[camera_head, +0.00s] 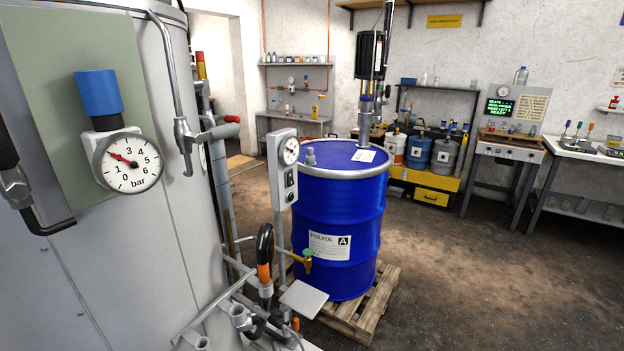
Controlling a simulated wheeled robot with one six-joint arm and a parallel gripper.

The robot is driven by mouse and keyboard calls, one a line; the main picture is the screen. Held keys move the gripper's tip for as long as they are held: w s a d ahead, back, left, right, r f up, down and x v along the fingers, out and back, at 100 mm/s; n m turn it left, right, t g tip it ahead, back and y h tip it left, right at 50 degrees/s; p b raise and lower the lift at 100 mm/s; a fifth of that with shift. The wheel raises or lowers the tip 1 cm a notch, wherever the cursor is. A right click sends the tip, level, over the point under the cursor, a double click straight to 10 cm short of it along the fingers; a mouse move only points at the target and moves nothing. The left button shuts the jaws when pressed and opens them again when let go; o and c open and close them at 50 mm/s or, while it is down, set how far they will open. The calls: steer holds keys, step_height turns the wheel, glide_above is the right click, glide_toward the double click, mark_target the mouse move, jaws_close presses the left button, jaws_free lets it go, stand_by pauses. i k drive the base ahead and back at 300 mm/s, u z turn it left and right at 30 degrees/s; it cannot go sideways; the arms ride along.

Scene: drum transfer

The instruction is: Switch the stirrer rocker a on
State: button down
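A grey control box (283,166) stands on a post left of the blue drum. It carries a round dial (291,150) at the top. Below the dial are a small dark element (289,181) and another small fitting (289,197). Either may be the stirrer rocker a, but they are too small to tell, and no on or off position can be read. The blue drum (345,225), labelled POLYOL A, stands upright on a wooden pallet (372,312). A stirrer-like motor unit (371,58) rises above its lid. My gripper is not in view.
A large grey tank (100,255) with a pressure gauge (129,163) fills the left side. Pipes and an orange-handled valve (264,273) stand before the control box. Benches line the back wall. The brown floor (470,275) at right is clear.

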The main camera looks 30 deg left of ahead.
mark_target(290, 181)
steer(key=u, duration=0.05)
steer(key=i, duration=1.45)
steer(key=u, duration=3.25)
